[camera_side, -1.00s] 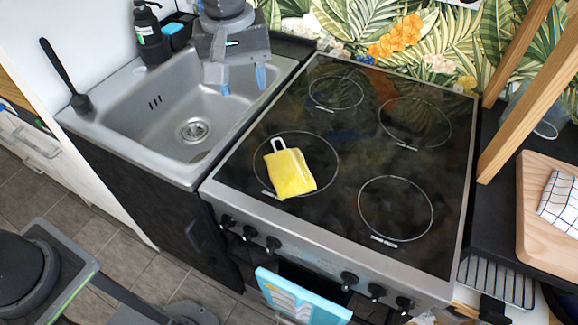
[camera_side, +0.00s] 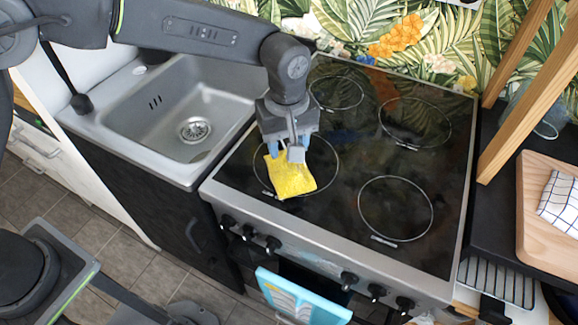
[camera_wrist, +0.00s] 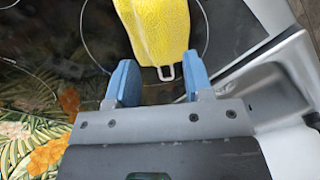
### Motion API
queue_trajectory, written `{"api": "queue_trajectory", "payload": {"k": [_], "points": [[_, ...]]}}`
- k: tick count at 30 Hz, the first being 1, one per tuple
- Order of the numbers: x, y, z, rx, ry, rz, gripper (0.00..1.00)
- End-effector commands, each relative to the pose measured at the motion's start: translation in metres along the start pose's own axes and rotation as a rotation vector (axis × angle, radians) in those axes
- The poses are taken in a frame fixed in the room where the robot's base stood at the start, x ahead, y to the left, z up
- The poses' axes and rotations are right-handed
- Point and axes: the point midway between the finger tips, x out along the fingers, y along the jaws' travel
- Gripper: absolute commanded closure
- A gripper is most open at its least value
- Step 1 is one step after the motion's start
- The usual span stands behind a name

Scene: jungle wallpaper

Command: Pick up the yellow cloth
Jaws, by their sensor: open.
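The yellow cloth (camera_side: 290,177) lies on the front left ring of the black cooktop (camera_side: 345,230). It also shows at the top of the wrist view (camera_wrist: 157,28), with a small pale loop (camera_wrist: 165,73) at its near end. My gripper (camera_side: 289,148) is over the far end of the cloth, at the loop. In the wrist view my gripper's blue fingers (camera_wrist: 160,85) are spread apart, with the loop between them or just beyond. They hold nothing. In the side view the gripper hides the loop. I cannot tell the exact height of the fingertips above the cooktop.
A metal sink (camera_side: 160,118) is left of the cooktop. Stove knobs (camera_side: 272,244) and a light blue towel (camera_side: 300,298) are at the front. A wooden board with a checked cloth (camera_side: 560,200) is at the right. The rest of the cooktop is clear.

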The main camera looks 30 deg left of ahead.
Motion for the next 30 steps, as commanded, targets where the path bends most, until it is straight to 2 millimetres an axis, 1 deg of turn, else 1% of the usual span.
{"api": "queue_trajectory", "payload": {"k": [6, 10, 13, 20, 30], "points": [[0.03, 0.002, -0.003, 0.0, -0.002, -0.006, 0.53], [0.046, 0.003, -0.003, 0.0, -0.001, -0.003, 0.53], [0.051, 0.003, -0.003, 0.0, 0.0, -0.001, 0.53], [0.051, 0.003, -0.003, 0.0, 0.0, 0.0, 0.54], [0.051, 0.003, -0.003, 0.0, 0.0, 0.0, 0.87]]}}
